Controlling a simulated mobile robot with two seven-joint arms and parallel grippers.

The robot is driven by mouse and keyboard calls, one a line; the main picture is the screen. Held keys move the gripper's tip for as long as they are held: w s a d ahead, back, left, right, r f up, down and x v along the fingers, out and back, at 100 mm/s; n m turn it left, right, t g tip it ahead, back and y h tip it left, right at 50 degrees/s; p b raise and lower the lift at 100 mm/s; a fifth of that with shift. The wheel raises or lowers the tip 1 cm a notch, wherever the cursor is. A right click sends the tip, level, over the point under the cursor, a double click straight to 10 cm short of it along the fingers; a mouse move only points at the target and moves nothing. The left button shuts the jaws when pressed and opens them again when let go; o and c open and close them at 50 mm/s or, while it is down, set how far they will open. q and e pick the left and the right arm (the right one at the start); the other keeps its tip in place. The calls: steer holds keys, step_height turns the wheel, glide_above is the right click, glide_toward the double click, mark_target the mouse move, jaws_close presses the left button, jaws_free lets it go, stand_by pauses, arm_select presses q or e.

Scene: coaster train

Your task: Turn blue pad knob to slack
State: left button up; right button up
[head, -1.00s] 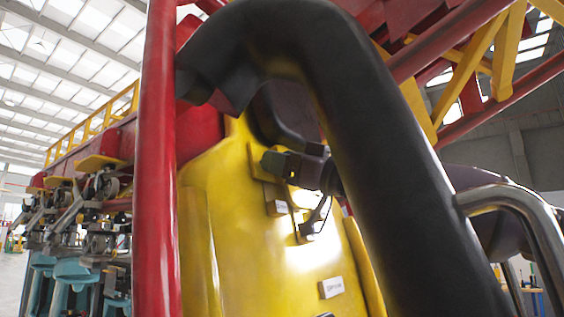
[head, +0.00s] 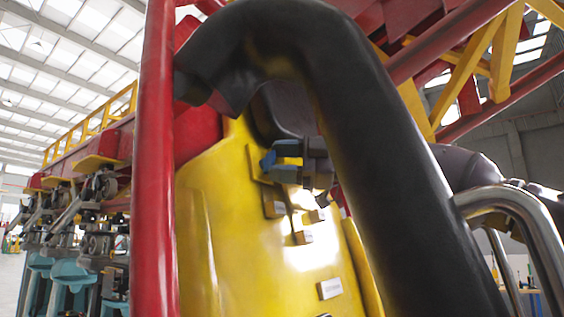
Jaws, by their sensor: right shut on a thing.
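The blue pad knob (head: 268,161) is on the upper part of a yellow panel (head: 235,245), seen through the arch of a thick black padded bar. Only a small blue part of it shows. My right gripper (head: 278,162) reaches in from the right behind the black bar. Its two grey-blue fingers point left, one above the other, and are shut on the knob. The fingers hide much of the knob, so its exact turn is not readable. My left gripper is not in view.
The black padded bar (head: 370,160) crosses in front of my right arm. A red post (head: 157,170) stands on the left and a chrome rail (head: 520,215) on the right. Small label plates (head: 330,288) sit lower on the yellow panel.

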steer(key=shift+n+g+h, duration=0.3)
steer(key=shift+n+h, duration=0.1)
steer(key=shift+n, duration=0.4)
steer(key=shift+r, duration=0.1)
steer(key=o, duration=0.6)
steer(key=shift+o, duration=0.2)
steer(key=d+b, duration=0.1)
steer(key=d, duration=0.9)
steer(key=shift+s+d+r, duration=0.15)
steer(key=shift+d+r, duration=0.05)
steer(key=shift+d, duration=0.2)
steer(key=shift+d+b, duration=0.1)
steer(key=shift+b, duration=0.2)
